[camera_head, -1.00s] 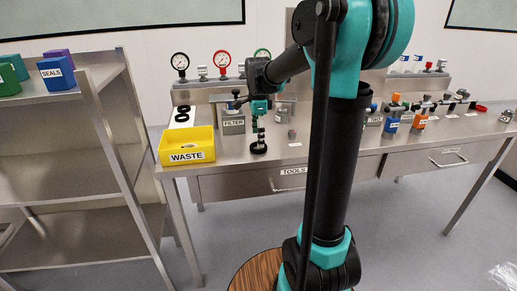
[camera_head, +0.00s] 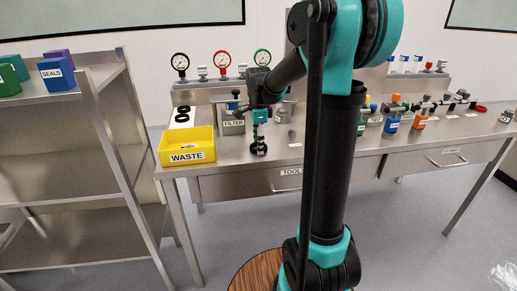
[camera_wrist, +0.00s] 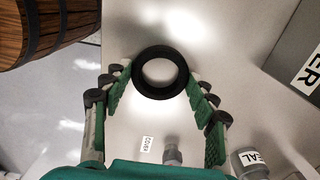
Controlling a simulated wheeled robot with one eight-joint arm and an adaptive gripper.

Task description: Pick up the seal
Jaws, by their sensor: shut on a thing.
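The seal is a black ring (camera_wrist: 160,72), seen between my green fingers in the wrist view. My gripper (camera_wrist: 158,80) is shut on it, with the finger pads against its left and right sides. In the head view my gripper (camera_head: 258,142) points down near the front edge of the steel bench, with the dark ring (camera_head: 258,150) at its tips. I cannot tell whether the ring touches the bench top or is slightly above it.
A yellow WASTE bin (camera_head: 187,143) stands left of my gripper, and the FILTER block (camera_head: 233,125) is close behind it. Two other black rings (camera_head: 183,114) lie on a white strip behind the bin. A blue SEALS box (camera_head: 56,75) sits on the left shelf.

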